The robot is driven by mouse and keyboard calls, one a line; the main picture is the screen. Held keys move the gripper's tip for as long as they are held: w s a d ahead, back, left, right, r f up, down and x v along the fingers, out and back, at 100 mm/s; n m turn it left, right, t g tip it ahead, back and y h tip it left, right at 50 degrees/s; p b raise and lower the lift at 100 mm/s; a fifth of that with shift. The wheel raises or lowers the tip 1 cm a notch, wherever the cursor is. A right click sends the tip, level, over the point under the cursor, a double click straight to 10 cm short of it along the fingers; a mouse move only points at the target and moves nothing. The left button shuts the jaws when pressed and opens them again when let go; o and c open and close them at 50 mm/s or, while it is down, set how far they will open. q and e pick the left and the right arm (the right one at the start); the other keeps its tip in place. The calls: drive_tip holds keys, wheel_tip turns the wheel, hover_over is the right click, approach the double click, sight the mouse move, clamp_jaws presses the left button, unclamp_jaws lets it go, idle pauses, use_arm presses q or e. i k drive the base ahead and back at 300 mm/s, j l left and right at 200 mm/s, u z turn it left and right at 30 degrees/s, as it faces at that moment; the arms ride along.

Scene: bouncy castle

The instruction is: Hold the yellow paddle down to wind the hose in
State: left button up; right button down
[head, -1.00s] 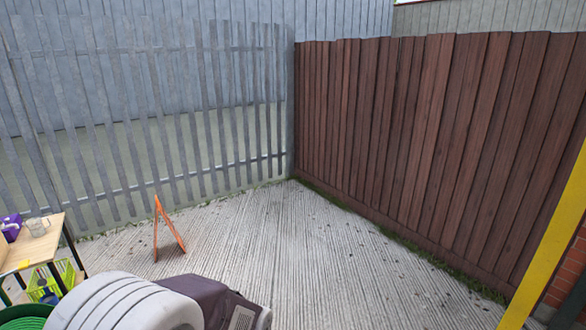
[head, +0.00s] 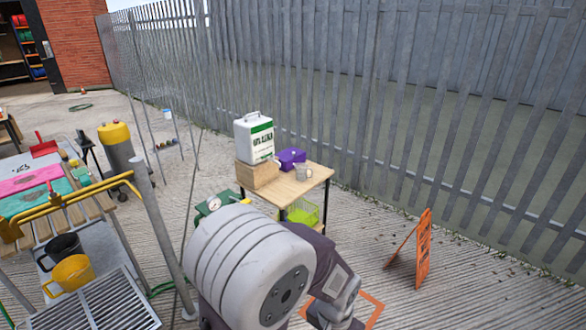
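I cannot make out a yellow paddle in the head view. A thin green length that looks like hose (head: 160,288) lies on the ground left of my large grey arm link, and only part of it shows. A green device with a round dial (head: 216,203) stands just behind that link and is partly hidden by it. My arm link fills the bottom middle of the view. No fingertips of either gripper can be seen.
A wooden table (head: 318,176) holds a white-and-green canister (head: 254,138), a purple box (head: 291,157) and a mug (head: 304,172). An orange folding sign (head: 423,250) stands right. A cart with a yellow rail (head: 75,196), black and yellow buckets (head: 72,275) and a metal grate fills the left.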

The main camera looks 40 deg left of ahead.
sight(247, 200)
drive_tip(key=i+u, duration=0.45)
drive_tip(key=i+l+u, duration=0.15)
drive_tip(key=i+u, duration=0.3)
drive_tip(key=i, duration=0.2)
drive_tip(key=i+l+u, duration=0.45)
drive_tip(key=i+u, duration=0.2)
drive_tip(key=u, duration=0.25)
drive_tip(key=i+u, duration=0.25)
drive_tip(key=u, duration=0.2)
drive_tip(key=i+l+u, duration=0.15)
drive_tip(key=u, duration=0.3)
drive_tip(key=i+l+u, duration=0.2)
drive_tip(key=u, duration=0.25)
drive_tip(key=i+l+u, duration=0.15)
drive_tip(key=l+u, duration=0.15)
drive_tip(key=u, duration=0.15)
drive_tip(key=i+l+u, duration=0.1)
drive_tip(key=l+u, duration=0.15)
drive_tip(key=u, duration=0.2)
drive_tip(key=l+u, duration=0.45)
drive_tip(key=i+l+u, duration=0.2)
drive_tip(key=k+l, duration=0.1)
